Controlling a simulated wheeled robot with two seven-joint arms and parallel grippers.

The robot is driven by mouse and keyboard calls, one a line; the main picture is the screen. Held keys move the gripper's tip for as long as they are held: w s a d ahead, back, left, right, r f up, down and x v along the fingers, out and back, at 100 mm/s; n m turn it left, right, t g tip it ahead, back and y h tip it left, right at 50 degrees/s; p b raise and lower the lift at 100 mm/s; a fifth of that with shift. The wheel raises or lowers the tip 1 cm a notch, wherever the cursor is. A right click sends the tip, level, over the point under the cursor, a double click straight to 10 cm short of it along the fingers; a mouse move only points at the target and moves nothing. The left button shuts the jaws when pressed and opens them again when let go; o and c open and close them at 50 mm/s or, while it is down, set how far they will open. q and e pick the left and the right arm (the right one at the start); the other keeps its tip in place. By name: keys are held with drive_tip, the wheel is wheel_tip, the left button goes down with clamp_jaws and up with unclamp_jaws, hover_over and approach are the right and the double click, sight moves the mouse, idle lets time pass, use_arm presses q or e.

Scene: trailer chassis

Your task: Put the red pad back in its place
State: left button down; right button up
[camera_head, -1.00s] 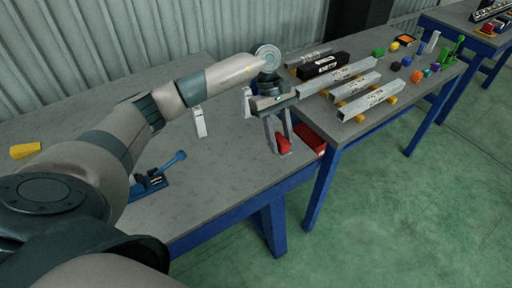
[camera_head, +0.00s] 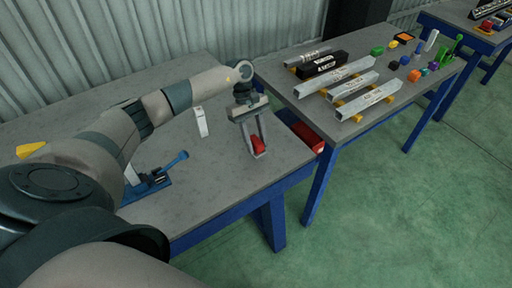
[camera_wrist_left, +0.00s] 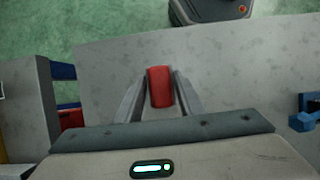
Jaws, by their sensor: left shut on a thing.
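The red pad (camera_head: 258,144) is between the fingertips of my left gripper (camera_head: 256,148), over the right end of the near grey table (camera_head: 215,185). In the left wrist view the red pad (camera_wrist_left: 160,86) sits upright between the two fingers, and the gripper (camera_wrist_left: 160,95) is shut on it. I cannot tell the gap between pad and tabletop. My right gripper is not in view.
A red bin (camera_head: 308,136) sits low between the two tables. A white upright piece (camera_head: 201,121) and a blue clamp-like tool (camera_head: 155,182) are on the near table. The right table holds metal bars (camera_head: 368,101) and several small coloured parts. The near table's front is clear.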

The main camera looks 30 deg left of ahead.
sight(256, 148)
use_arm(q)
wheel_tip(256, 148, down, 3)
drive_tip(key=shift+r+p, duration=0.1)
drive_tip(key=shift+p, duration=0.75)
drive_tip(key=shift+f, duration=0.35)
drive_tip(key=shift+f, duration=0.1)
drive_tip(key=shift+f+b, duration=0.1)
drive_tip(key=shift+b, duration=0.2)
drive_tip(key=c, duration=1.2)
unclamp_jaws()
